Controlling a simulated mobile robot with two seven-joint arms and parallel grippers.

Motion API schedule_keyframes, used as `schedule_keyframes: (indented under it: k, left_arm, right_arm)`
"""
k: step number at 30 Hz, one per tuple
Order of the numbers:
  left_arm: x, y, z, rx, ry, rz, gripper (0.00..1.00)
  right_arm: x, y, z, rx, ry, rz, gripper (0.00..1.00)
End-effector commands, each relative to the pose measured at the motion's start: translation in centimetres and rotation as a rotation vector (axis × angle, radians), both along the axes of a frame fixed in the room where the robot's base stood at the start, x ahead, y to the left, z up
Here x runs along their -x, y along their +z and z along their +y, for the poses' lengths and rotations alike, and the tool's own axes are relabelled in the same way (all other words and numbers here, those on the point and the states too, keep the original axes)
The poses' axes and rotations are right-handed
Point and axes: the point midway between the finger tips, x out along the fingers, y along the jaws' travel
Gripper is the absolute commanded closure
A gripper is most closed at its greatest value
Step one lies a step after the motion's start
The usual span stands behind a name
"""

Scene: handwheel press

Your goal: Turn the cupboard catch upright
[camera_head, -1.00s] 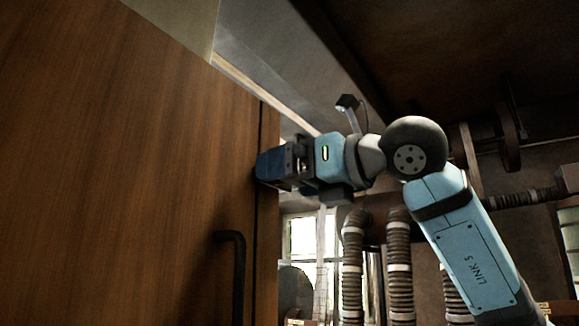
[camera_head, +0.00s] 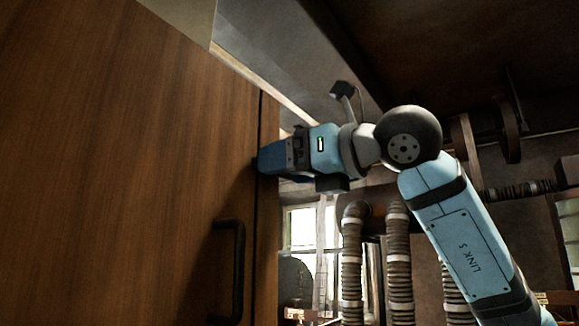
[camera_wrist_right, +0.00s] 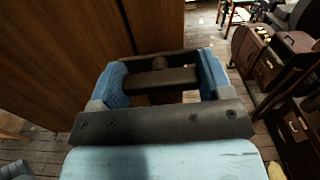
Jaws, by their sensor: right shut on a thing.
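The wooden cupboard door (camera_head: 120,170) fills the left of the head view. My right gripper (camera_head: 268,158) is at the door's right edge, its fingers against or very near the cupboard front. In the right wrist view its two blue fingers (camera_wrist_right: 163,80) are shut on a dark brown bar, the catch (camera_wrist_right: 160,82), which spans the space between them. The catch lies roughly across the picture there, at a steep angle to the door gap. In the head view the catch is hidden behind the gripper, so its true tilt is hard to tell. My left gripper is not in view.
A black door handle (camera_head: 239,270) stands out below the gripper. Ribbed pipes (camera_head: 398,260) and a window (camera_head: 300,232) are behind my right arm. In the wrist view, wooden drawer furniture (camera_wrist_right: 265,70) stands right of the cupboard, with plank floor between.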

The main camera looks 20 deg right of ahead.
Motion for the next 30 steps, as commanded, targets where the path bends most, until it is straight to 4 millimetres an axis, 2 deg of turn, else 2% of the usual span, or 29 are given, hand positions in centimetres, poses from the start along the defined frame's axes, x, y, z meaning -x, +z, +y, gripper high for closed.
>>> schedule_keyframes:
  k: [15,30]
  left_arm:
    - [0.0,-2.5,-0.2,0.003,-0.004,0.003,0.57]
    - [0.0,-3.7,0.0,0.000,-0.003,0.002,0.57]
  right_arm:
    - [0.1,-0.1,0.0,0.329,-0.001,-0.261,0.51]
    - [0.1,0.0,0.0,0.704,-0.002,-0.553,0.51]
